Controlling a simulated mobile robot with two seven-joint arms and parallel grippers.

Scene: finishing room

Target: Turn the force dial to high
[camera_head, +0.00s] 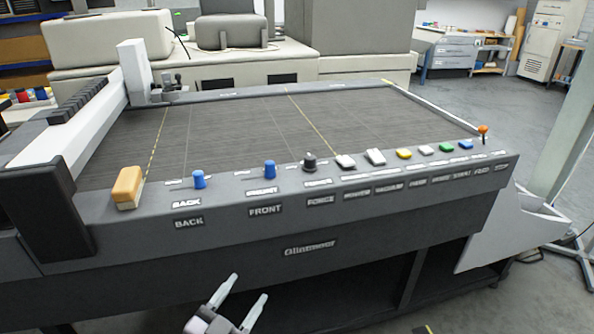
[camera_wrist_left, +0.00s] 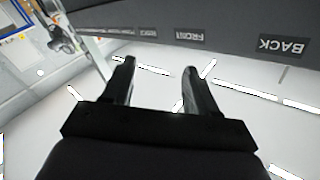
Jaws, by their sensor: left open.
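The force dial (camera_head: 309,161) is a small dark knob with a light mark on top, above the FORCE label (camera_head: 320,200) on the front panel of the grey plotter table (camera_head: 200,250). My left gripper (camera_head: 246,288) is in front of and below the panel, to the left of the dial and apart from it. Its two fingers are spread with nothing between them. In the left wrist view the open fingers (camera_wrist_left: 160,65) point toward the panel's dark face with the FRONT and BACK labels; the dial does not show there. My right gripper is not in view.
Blue knobs marked BACK (camera_head: 199,180) and FRONT (camera_head: 270,169) stand left of the dial. A white button (camera_head: 346,161), a yellow button (camera_head: 404,154) and other buttons run to its right. A tan block (camera_head: 128,187) sits at the left corner. Space before the panel is free.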

